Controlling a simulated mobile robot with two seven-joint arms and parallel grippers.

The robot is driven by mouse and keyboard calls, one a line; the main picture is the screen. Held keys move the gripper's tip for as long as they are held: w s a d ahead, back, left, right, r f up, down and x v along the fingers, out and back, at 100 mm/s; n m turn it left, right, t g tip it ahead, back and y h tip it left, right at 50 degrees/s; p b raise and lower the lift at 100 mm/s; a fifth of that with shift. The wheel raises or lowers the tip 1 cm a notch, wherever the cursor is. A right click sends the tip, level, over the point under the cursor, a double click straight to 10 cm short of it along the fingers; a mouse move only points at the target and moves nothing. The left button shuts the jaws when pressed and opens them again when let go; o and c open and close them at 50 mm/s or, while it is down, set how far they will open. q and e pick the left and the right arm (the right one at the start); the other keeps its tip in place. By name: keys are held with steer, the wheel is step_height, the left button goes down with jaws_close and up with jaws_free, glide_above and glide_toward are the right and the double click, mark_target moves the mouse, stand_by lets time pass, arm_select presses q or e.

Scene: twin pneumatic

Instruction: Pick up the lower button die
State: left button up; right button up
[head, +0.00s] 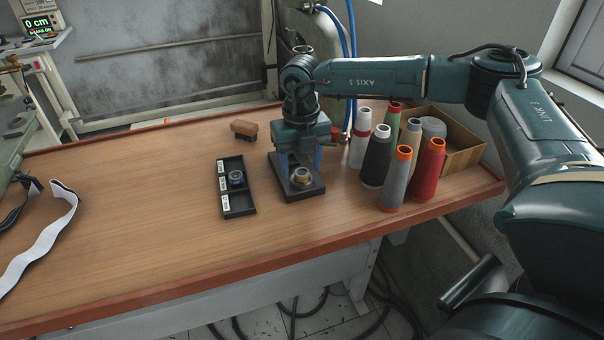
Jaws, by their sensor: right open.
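A brass-coloured round die (301,176) sits on a small black base (302,190) near the middle of the table. A second round die, dark with a bluish ring (236,178), sits in the middle compartment of a black tray (240,208) with white labels, left of the base. I cannot tell from markings which one is the lower die. My right gripper (301,168) points down at the black base, open, with its fingers apart on the left and right of the brass-coloured die. Contact cannot be made out. My left gripper is not in view.
Several thread cones (377,157) stand close to the right of my right gripper, before a cardboard box (462,146). A brown block (244,129) lies behind the tray. The table's left-middle (140,200) is clear.

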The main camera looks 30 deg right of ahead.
steer(key=shift+f, duration=0.4)
steer(key=shift+c, duration=0.2)
steer(key=c, duration=1.1)
steer(key=shift+r, duration=0.1)
